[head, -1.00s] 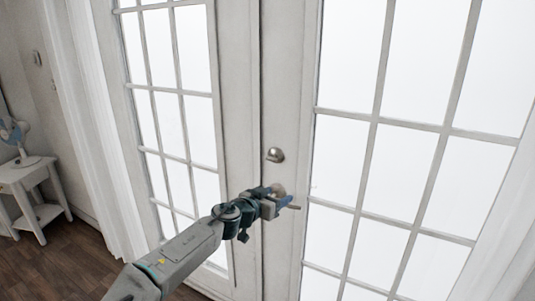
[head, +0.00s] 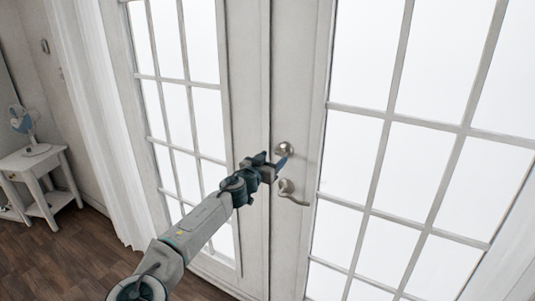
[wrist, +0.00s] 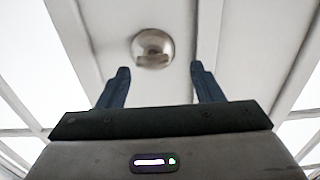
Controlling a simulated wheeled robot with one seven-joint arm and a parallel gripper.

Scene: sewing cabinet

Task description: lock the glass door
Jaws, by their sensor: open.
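The glass door (head: 315,70) is a white panelled double door and looks shut. A round metal lock knob (head: 284,149) sits on the right leaf, with a lever handle (head: 292,193) below it. My gripper (head: 283,160) is at the lock knob, just above the lever, with its blue fingers near the knob's lower side. In the wrist view the open fingers (wrist: 162,80) point at the door, and the lock knob (wrist: 152,49) shows between and beyond their tips, a bit left of centre. Nothing is held. I cannot tell whether the fingers touch the knob.
A white side table (head: 38,172) with a blue fan (head: 24,122) stands at the far left. A white curtain (head: 95,120) hangs left of the door. The wooden floor (head: 70,255) at the lower left is clear.

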